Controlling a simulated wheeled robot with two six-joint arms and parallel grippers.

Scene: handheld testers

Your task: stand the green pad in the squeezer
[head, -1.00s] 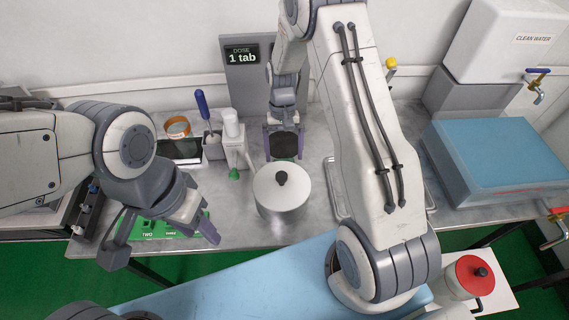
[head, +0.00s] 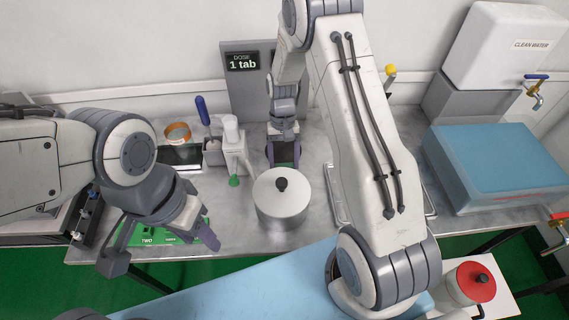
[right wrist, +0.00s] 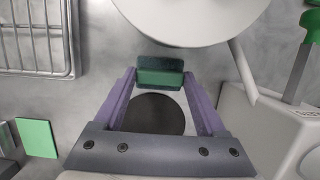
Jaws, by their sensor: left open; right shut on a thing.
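My right gripper (head: 284,165) is behind the lidded pot. In the right wrist view it is shut on a small green pad (right wrist: 160,76), held at the tips of its purple fingers. A dark round disc (right wrist: 155,113) shows between the fingers. A white stand with a green lever (right wrist: 300,65) is at the right of that view, and in the head view (head: 236,152) it stands left of the gripper; I cannot tell surely whether it is the squeezer. My left gripper (head: 200,232) is open and empty, over the front left of the bench.
The steel pot (head: 281,205) stands close in front of the right gripper. A wire rack (right wrist: 30,35) and a flat green piece (right wrist: 37,138) are left in the wrist view. A blue-lidded box (head: 495,160) is at the right. A green board (head: 160,237) lies under my left gripper.

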